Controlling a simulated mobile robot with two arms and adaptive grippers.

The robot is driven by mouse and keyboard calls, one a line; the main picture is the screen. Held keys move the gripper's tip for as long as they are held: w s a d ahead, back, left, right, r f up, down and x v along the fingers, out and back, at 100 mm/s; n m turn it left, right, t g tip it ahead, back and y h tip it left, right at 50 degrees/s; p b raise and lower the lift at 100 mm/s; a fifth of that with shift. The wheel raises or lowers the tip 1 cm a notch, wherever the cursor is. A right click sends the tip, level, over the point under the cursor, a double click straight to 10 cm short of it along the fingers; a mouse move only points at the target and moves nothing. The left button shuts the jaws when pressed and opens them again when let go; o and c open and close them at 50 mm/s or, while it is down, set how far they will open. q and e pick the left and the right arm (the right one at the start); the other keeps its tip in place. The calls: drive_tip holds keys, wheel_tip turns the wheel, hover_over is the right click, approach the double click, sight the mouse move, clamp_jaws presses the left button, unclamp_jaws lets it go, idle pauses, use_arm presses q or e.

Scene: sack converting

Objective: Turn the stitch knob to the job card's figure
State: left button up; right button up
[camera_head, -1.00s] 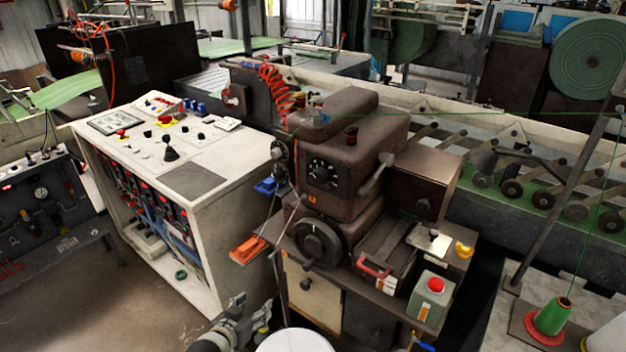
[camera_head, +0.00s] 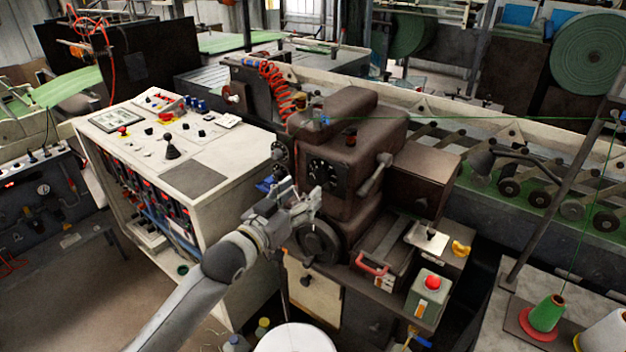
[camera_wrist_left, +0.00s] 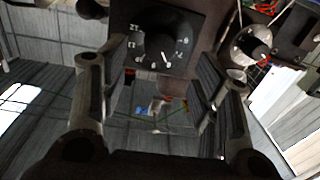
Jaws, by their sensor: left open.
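The stitch knob (camera_head: 320,173) is a dark knob on a black dial plate with white marks, on the front of the brown sewing head (camera_head: 360,150). My left gripper (camera_head: 300,192) is open and empty, just in front of the head and a little below left of the dial. In the wrist view its fingers (camera_wrist_left: 162,70) stand wide apart on either side of the dial, apparently not touching it. I cannot identify the job card.
A dark handwheel (camera_head: 318,242) sits just below my gripper. A crank lever (camera_head: 375,175) is right of the dial. A second round dial (camera_head: 280,153) is at the left. The white control cabinet (camera_head: 200,185) stands left; a green box with a red button (camera_head: 428,295) stands right.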

sight(316, 180)
use_arm(q)
drive_tip(key=shift+p+x, duration=0.55)
drive_tip(key=shift+x, duration=2.25)
drive_tip(key=c, duration=1)
drive_tip(key=shift+c, duration=0.2)
